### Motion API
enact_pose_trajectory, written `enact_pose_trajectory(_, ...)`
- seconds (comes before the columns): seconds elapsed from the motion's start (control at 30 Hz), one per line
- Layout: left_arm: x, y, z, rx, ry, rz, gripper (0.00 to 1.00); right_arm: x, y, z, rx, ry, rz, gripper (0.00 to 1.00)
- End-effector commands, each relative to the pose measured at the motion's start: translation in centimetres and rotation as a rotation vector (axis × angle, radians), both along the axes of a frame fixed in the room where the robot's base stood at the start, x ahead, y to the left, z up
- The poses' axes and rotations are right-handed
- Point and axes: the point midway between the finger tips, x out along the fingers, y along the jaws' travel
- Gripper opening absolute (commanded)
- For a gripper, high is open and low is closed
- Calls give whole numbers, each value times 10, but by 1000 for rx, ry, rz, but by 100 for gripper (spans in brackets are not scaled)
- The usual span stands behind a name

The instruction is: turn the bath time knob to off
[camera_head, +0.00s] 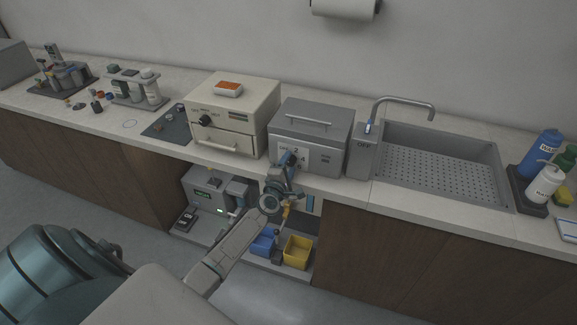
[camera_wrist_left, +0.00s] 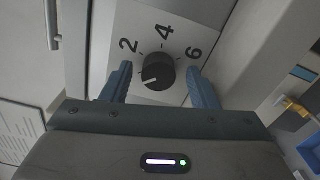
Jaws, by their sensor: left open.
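The bath is a grey box (camera_head: 318,122) with a handled lid, standing on the counter left of the sink. Its bath time knob (camera_wrist_left: 158,72) is black and round with a white pointer line, set on a white dial plate (camera_wrist_left: 145,25) marked 2, 4 and 6. In the left wrist view the line points to the lower left, below the 2; no label shows at its end. My left gripper (camera_wrist_left: 160,86) is open, with one blue finger on each side of the knob and gaps between. In the head view my left gripper (camera_head: 285,164) is at the bath's front and partly covers the dial.
A cream press (camera_head: 243,110) stands left of the bath. A grey post (camera_head: 362,158) and the sink (camera_head: 440,192) are to its right. Below, a shelf holds a grey machine (camera_head: 205,190), a blue bin (camera_head: 263,243) and a yellow bin (camera_head: 298,254).

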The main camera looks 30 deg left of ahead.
Motion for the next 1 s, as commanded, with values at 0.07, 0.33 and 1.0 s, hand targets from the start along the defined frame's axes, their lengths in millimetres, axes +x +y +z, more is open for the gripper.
enact_pose_trajectory(0.07, 0, 0, 0, 0, -1, 0, 54, 0, 0, 0, 0, 0, 0, 36)
enact_pose_trajectory(0.33, -28, -6, 2, 0, 0, 0, 54, 0, 0, 8, 0, 0, 0, 36)
enact_pose_trajectory(1.0, -105, -25, 0, 0, 0, 0, 54, 0, -4, 12, -4, 0, 2, 36)
